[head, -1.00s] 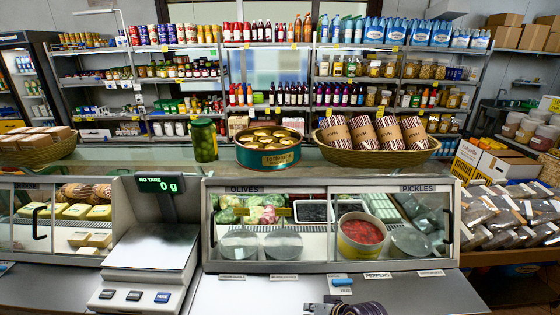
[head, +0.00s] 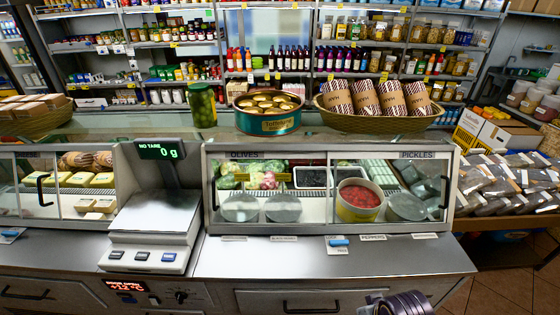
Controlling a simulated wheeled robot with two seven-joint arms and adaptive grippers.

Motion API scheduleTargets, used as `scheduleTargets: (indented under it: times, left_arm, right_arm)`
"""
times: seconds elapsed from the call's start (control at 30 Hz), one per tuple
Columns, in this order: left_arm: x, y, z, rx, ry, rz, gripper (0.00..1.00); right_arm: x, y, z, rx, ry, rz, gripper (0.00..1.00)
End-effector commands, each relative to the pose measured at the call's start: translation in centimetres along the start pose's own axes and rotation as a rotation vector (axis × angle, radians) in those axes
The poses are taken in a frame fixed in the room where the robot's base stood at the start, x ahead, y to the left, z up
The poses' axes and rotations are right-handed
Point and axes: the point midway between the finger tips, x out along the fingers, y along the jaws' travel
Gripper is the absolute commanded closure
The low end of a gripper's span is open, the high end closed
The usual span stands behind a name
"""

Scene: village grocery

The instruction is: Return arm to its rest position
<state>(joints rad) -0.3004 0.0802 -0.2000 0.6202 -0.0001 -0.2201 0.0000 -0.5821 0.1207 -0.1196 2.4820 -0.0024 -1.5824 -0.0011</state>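A dark, ringed part of one of my arms shows at the bottom edge of the head view, right of centre, in front of the counter drawers. The frame edge cuts it off and no fingers can be made out, so its grip does not show. My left gripper is not in view.
The steel counter ledge (head: 340,262) is mostly clear, with a scale (head: 150,212) at left and a small blue-topped item (head: 339,242). Behind stand the glass display case (head: 270,190), a pickle jar (head: 202,105), a round tin (head: 267,124) and a basket (head: 375,116).

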Motion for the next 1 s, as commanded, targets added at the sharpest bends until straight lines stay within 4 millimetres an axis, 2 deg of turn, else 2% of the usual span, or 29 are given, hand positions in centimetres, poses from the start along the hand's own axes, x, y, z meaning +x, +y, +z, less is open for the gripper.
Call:
scheduleTargets:
  times: [0.33, 0.57, 0.67, 1.0]
  left_arm:
    - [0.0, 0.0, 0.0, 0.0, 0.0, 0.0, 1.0]
    - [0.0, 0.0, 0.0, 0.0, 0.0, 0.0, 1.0]
    - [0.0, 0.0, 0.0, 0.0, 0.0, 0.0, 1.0]
    - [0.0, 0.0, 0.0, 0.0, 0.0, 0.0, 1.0]
  right_arm:
    - [3.0, -0.2, 0.1, 0.0, -0.008, -0.004, 1.0]
    - [6.0, -0.3, 0.5, -0.001, -0.018, -0.006, 1.0]
    - [7.8, -0.4, 0.8, -0.001, -0.024, -0.007, 1.0]
    - [16.4, -0.8, 3.3, -0.006, -0.055, -0.012, 1.0]
